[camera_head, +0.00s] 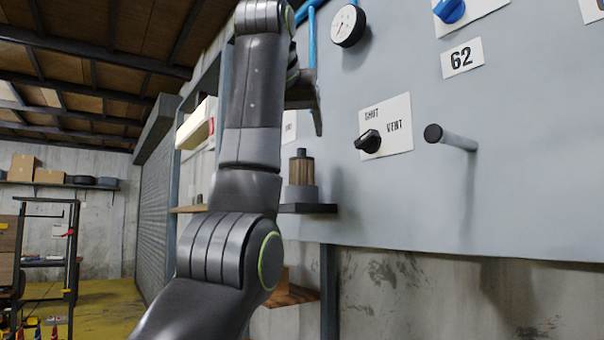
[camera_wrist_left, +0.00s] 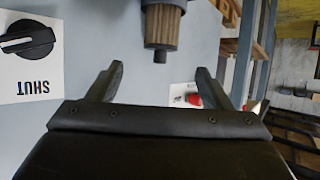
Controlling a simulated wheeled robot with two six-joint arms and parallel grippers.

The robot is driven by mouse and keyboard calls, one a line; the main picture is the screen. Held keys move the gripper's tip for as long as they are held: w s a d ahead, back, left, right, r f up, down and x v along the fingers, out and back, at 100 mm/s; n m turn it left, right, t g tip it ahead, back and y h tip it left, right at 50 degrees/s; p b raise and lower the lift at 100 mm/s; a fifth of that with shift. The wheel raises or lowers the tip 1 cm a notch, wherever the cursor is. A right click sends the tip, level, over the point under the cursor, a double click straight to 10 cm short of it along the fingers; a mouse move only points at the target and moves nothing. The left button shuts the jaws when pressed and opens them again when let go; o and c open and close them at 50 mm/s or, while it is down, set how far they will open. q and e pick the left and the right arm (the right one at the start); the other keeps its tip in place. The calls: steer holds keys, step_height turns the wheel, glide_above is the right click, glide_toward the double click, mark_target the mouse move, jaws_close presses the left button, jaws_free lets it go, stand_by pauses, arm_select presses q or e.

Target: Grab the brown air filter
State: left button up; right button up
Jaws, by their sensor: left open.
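The brown air filter (camera_head: 301,172) is a ribbed brown cylinder with a dark knob on top, upright on a grey base. It stands on a small dark shelf (camera_head: 307,208) at the grey panel, partly hidden by my left arm. In the left wrist view the filter (camera_wrist_left: 162,30) appears upside down, its knob towards my jaws. My left gripper (camera_head: 314,112) is above the filter in the head view. In the left wrist view my left gripper (camera_wrist_left: 159,70) has its fingers spread, with nothing held between them. My right gripper is out of view.
The grey panel (camera_head: 520,150) carries a black SHUT/VENT knob (camera_head: 368,141), a protruding grey handle (camera_head: 452,138), a round gauge (camera_head: 347,26) and a blue knob (camera_head: 449,10). A wooden shelf (camera_head: 188,209) is left of my arm. Open floor (camera_head: 100,305) lies at far left.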

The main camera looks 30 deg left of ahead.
mark_target(300, 157)
arm_select(q)
steer(key=p+x, duration=0.2)
steer(key=x, duration=0.1)
steer(key=shift+w+a+f+p, duration=0.1)
steer(key=shift+w+a+p, duration=0.05)
steer(key=shift+w+p, duration=0.15)
steer(key=p+x, duration=0.3)
steer(key=x, duration=0.1)
steer(key=shift+w+a, duration=0.1)
steer(key=shift+w, duration=0.05)
steer(key=shift+w+a+f, duration=0.15)
steer(key=shift+w, duration=0.1)
steer(key=shift+w+f, duration=0.1)
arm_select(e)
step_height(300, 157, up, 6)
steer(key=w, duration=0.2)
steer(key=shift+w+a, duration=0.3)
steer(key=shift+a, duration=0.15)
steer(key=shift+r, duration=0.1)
